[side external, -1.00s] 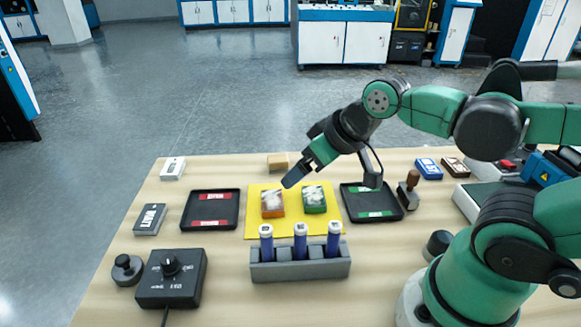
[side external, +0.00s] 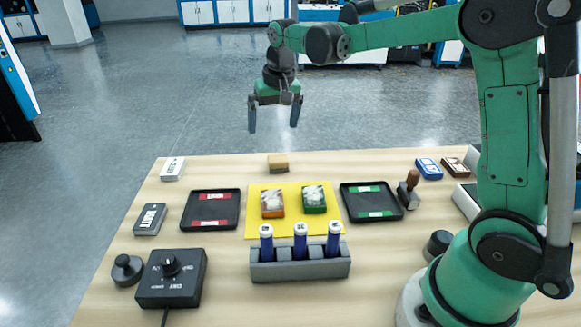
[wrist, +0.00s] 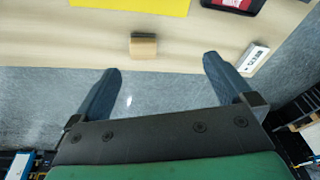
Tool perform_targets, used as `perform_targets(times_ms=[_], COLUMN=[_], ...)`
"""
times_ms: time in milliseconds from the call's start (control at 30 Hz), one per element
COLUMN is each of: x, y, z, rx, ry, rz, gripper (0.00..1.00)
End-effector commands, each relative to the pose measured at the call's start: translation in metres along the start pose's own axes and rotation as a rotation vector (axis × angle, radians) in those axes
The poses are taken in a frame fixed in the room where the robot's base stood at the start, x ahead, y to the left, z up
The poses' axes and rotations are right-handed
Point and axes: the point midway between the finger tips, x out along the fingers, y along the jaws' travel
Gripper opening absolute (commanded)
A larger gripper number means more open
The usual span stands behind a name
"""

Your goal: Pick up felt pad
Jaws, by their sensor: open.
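A small tan block with a darker side, which looks like the felt pad (side external: 278,162), lies near the far edge of the table, behind the yellow mat. It also shows in the wrist view (wrist: 144,50), ahead of and between the fingers, left of their midline. My gripper (side external: 273,124) is open and empty, fingers pointing down, above and beyond the table's far edge. In the wrist view my gripper's two fingers (wrist: 161,66) are wide apart with nothing between them, and apart from the pad.
The yellow mat (side external: 288,231) holds an orange and a green block. Black trays flank it on the left (side external: 188,223) and right (side external: 346,205). A rack (side external: 300,271) with blue tubes stands in front. A white labelled box (side external: 172,169) lies at back left. Bare table surrounds the pad.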

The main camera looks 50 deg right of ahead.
Motion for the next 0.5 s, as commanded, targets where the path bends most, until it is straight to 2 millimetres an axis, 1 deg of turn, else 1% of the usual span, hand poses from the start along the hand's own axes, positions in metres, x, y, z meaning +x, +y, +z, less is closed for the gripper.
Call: perform_targets(times_ms=[33,100,200,333,500], x=[0.013,0.031,0.055,0.079,0.095], y=[0.004,0.010,0.019,0.029,0.034], z=[-0.013,-0.024,-0.035,-0.042,-0.043], rx=[0.038,0.088,0.151,0.208,0.240], ry=[-0.029,-0.072,-0.124,-0.172,-0.199], rz=[0.012,0.029,0.050,0.071,0.082], gripper=[1.00,1.00,1.00,1.00,1.00])
